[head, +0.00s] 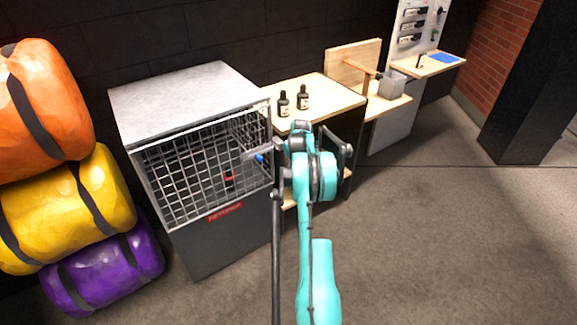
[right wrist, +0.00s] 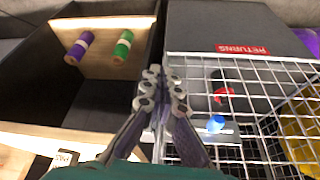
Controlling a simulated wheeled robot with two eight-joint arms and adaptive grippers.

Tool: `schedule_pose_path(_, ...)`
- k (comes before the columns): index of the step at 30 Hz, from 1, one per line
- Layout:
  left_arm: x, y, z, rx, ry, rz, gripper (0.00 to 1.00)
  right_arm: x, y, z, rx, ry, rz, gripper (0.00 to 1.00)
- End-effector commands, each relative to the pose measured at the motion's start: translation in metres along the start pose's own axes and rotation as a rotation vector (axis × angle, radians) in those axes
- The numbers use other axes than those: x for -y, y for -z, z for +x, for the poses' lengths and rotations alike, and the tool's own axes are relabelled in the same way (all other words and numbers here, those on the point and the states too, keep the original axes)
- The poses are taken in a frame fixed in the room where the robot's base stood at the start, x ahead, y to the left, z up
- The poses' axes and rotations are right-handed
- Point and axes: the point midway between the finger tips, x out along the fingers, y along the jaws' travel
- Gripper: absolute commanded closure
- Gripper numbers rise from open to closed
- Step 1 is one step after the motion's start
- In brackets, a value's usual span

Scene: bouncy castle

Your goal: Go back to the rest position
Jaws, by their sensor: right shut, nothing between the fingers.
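My right arm reaches up from the bottom of the head view, and its gripper (head: 312,148) is in front of the wooden shelf unit, just right of the wire cage. In the right wrist view the two fingers (right wrist: 160,78) are together and empty, beside the rim of the cage. My left gripper is in neither view.
The grey returns bin (head: 188,92) has a wire cage front (head: 195,172), with small blue and red items inside. Two dark bottles (head: 303,97) stand on the wooden counter (head: 325,88). Stacked duffel bags (head: 75,205) are at left. Floor (head: 450,240) at right is clear.

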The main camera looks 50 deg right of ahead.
Motion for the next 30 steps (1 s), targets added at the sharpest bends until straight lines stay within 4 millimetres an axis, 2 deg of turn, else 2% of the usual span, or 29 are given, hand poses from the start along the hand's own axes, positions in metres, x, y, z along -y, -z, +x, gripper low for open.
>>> schedule_pose_path(3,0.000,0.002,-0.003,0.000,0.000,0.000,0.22,-0.001,0.000,-0.010,0.000,0.000,0.000,1.00)
schedule_pose_path(11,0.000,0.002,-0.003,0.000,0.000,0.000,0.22,-0.001,0.000,-0.011,0.000,0.000,-0.001,1.00)
schedule_pose_path(13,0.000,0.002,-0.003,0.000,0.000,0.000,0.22,0.004,0.001,-0.014,-0.001,0.001,-0.004,1.00)
schedule_pose_path(15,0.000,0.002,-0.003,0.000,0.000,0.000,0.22,0.017,0.004,-0.025,-0.004,0.004,-0.015,1.00)
schedule_pose_path(17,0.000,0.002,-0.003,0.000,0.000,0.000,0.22,0.038,0.008,-0.040,-0.009,0.009,-0.032,1.00)
schedule_pose_path(20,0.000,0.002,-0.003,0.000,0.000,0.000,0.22,0.089,0.013,-0.078,-0.024,0.020,-0.070,1.00)
schedule_pose_path(23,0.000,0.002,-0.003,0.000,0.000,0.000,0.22,0.148,0.007,-0.124,-0.041,0.035,-0.115,1.00)
schedule_pose_path(24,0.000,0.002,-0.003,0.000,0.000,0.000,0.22,0.171,0.002,-0.141,-0.050,0.041,-0.133,1.00)
schedule_pose_path(26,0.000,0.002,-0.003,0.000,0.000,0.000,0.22,0.203,-0.009,-0.167,-0.060,0.051,-0.159,1.00)
schedule_pose_path(30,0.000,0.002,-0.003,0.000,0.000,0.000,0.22,0.271,-0.046,-0.224,-0.088,0.078,-0.221,1.00)
